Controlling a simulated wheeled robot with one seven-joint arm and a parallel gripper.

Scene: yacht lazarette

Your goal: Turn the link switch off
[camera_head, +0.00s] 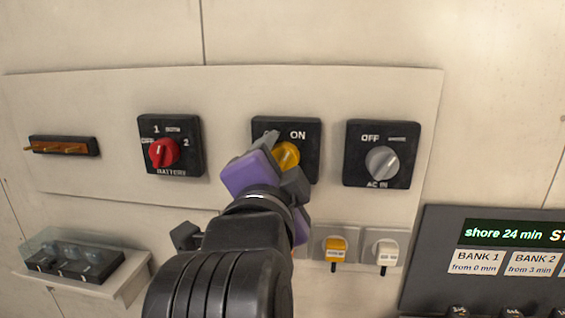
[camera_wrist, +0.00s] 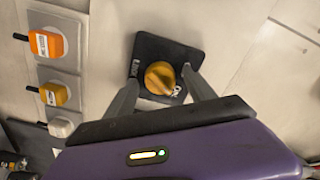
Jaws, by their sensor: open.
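The link switch is a black square plate (camera_head: 309,132) with a yellow round knob (camera_head: 287,155), in the middle of the wall panel. "ON" reads at its upper right; my gripper covers the upper-left label and lower left. In the wrist view the yellow knob (camera_wrist: 160,78) sits between the fingertips of my gripper (camera_wrist: 162,90), which are apart on either side of it. Its ridge seems to slant toward the lower-right label there. Whether the fingers touch the knob is unclear. In the head view my purple gripper (camera_head: 284,162) reaches the switch from below.
The red battery switch (camera_head: 163,153) is left and the grey AC IN switch (camera_head: 382,163) close right. Below are a yellow plug (camera_head: 336,247) and a white plug (camera_head: 387,252). A covered fuse block (camera_head: 75,260) is lower left, a display panel (camera_head: 490,212) lower right.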

